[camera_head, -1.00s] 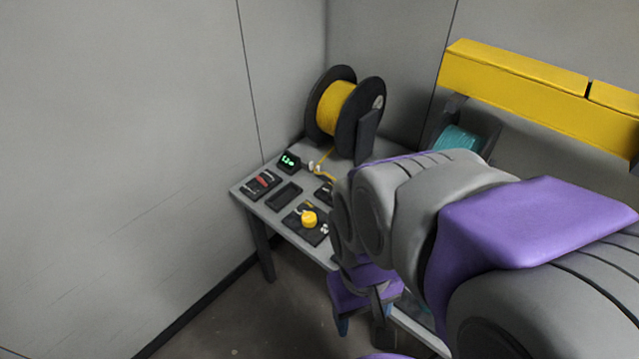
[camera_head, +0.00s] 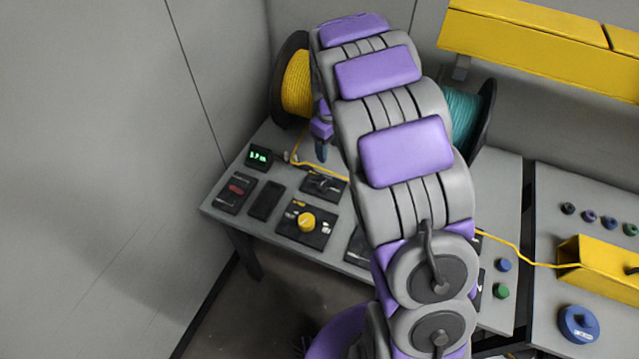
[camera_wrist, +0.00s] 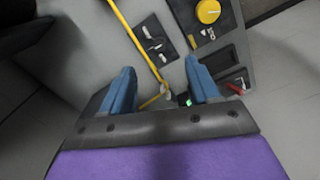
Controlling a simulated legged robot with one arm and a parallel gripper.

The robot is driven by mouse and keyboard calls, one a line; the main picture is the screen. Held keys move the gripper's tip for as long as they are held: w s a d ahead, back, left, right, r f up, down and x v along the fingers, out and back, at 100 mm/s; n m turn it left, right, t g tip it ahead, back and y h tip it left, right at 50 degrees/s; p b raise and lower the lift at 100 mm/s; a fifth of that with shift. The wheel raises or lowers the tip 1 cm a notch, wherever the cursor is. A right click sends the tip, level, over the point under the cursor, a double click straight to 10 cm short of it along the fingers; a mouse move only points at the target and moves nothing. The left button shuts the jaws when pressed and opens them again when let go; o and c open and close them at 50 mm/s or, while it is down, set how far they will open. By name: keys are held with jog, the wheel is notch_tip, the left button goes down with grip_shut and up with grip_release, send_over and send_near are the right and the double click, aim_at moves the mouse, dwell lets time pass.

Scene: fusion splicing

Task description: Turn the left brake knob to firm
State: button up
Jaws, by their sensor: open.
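A round yellow knob (camera_head: 306,222) sits on a black plate (camera_head: 294,233) on the left grey table. It also shows at the top right of the wrist view (camera_wrist: 208,11). I cannot tell its setting or whether it is the left brake knob. My gripper (camera_wrist: 160,68) is open and empty, with two blue fingers above the table; the knob lies beyond and right of them in the wrist view. My arm hides part of that spool and the table's middle.
A yellow fibre (camera_head: 302,163) crosses the left table. Near it are a green-lit display (camera_head: 259,157), a black tray (camera_head: 266,200) and a plate with a silver part (camera_wrist: 155,40). A teal spool (camera_head: 462,120) stands behind my arm. A yellow shelf (camera_head: 530,45) spans the back wall.

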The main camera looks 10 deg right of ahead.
jog(key=w+f+n, duration=0.1)
jog(key=w+f, duration=0.3)
jog(key=b, duration=0.2)
send_over(321, 185)
jog(key=f, duration=1.2)
jog(key=shift+d, duration=0.4)
jog(key=f, duration=0.2)
jog(key=a+f+b, duration=0.1)
jog(key=f, duration=0.2)
jog(key=shift+a+f, duration=0.15)
jog(key=shift+f, duration=0.25)
jog(key=shift+d, duration=0.45)
jog(key=shift+a, duration=0.3)
jog(key=c, duration=0.7)
jog(key=shift+d, duration=0.1)
jog(key=c, duration=0.3)
